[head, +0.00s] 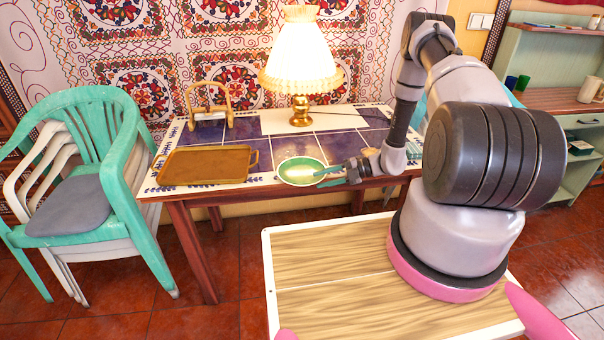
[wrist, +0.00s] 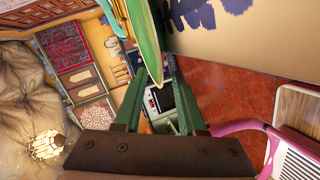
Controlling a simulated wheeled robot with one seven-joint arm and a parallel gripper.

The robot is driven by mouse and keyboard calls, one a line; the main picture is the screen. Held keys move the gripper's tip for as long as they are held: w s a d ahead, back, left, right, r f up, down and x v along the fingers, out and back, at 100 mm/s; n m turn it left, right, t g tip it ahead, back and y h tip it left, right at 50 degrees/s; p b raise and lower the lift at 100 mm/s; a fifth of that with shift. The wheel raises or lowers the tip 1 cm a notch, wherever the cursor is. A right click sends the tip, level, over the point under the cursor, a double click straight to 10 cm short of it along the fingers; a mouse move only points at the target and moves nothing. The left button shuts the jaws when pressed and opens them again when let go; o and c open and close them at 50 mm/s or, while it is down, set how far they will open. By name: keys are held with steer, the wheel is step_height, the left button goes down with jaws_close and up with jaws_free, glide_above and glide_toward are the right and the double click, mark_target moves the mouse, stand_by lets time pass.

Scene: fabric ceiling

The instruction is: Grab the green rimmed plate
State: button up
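My gripper (head: 328,177) is at the plate's right side in the head view, low and close to the tabletop. In the wrist view my gripper (wrist: 157,78) is open, with clear space between its two green fingers. Whether either finger touches the rim cannot be told.
A brown tray (head: 208,166) lies left of the plate on the table (head: 262,181). A lit lamp (head: 300,75) stands behind the plate, and a wooden-handled holder (head: 209,108) at back left. Stacked chairs (head: 85,185) stand left of the table.

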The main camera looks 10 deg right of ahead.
steer(key=shift+a, duration=0.15)
jaws_close()
stand_by(1.4)
